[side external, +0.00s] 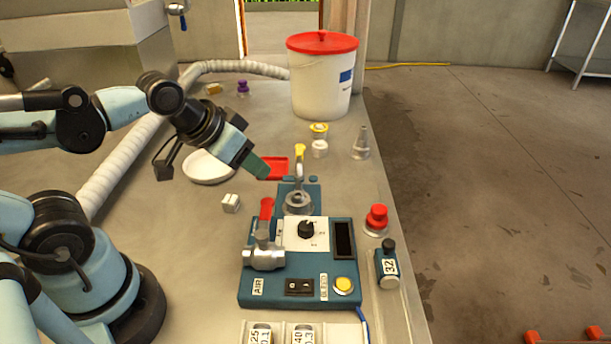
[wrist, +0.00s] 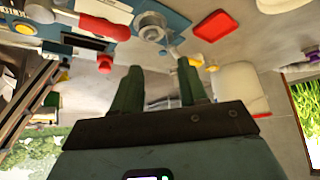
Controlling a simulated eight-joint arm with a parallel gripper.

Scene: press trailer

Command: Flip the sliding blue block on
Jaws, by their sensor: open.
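A blue control box (side external: 250,295) stands on the table, with labels including AIR, a dial, a dark switch (side external: 299,287) and a yellow button. Small blue pieces (side external: 313,179) sit at its far end, behind a round metal fitting (side external: 298,201). I cannot tell for sure which blue part is the sliding block. My gripper (side external: 258,168) hangs above the table, left of the far end of the box and close to a red tray. In the wrist view its two green fingers (wrist: 160,78) are apart with nothing between them; the metal fitting shows beyond them.
A red-handled valve (side external: 264,250) rises from the box's left side. A red tray (side external: 275,168) and a white plate (side external: 208,168) lie near my gripper. A yellow-topped post (side external: 299,152), a metal cone (side external: 361,145) and a white bucket (side external: 320,85) stand behind. A red button (side external: 376,218) is at right.

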